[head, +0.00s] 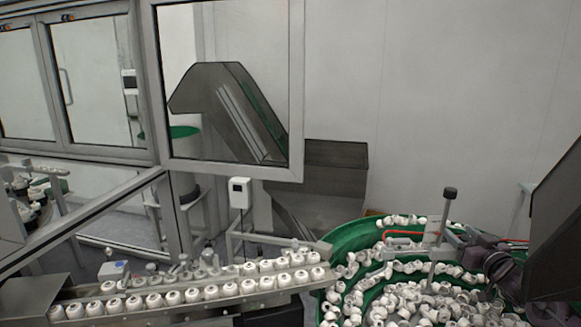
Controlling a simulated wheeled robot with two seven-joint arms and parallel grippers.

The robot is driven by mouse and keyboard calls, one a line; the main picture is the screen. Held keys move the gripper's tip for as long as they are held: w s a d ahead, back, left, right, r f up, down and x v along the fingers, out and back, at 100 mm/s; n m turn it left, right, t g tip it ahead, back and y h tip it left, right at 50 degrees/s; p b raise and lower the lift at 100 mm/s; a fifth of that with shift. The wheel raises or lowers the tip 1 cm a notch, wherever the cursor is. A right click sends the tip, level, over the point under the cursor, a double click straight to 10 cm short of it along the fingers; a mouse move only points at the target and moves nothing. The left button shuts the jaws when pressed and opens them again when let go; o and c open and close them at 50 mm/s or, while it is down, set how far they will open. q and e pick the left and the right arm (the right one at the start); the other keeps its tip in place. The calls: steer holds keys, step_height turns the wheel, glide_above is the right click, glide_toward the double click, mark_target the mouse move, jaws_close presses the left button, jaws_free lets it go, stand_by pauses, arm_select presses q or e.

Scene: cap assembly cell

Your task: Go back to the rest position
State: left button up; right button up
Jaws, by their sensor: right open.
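My left gripper is out of view. White caps (410,300) lie loose in the bowl. More white caps (210,292) stand in rows on the inclined metal track (150,312) at the lower left.
A black-knobbed post (449,194) rises from the bowl. A glass-and-metal enclosure (160,160) stands at the left and centre, with a grey hopper (335,165) behind it. The upper right, before the pale wall (440,90), is clear.

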steer(key=s+b, duration=0.3)
steer(key=s, duration=0.4)
steer(key=shift+s+d, duration=0.2)
steer(key=shift+d, duration=0.25)
steer(key=shift+d, duration=0.1)
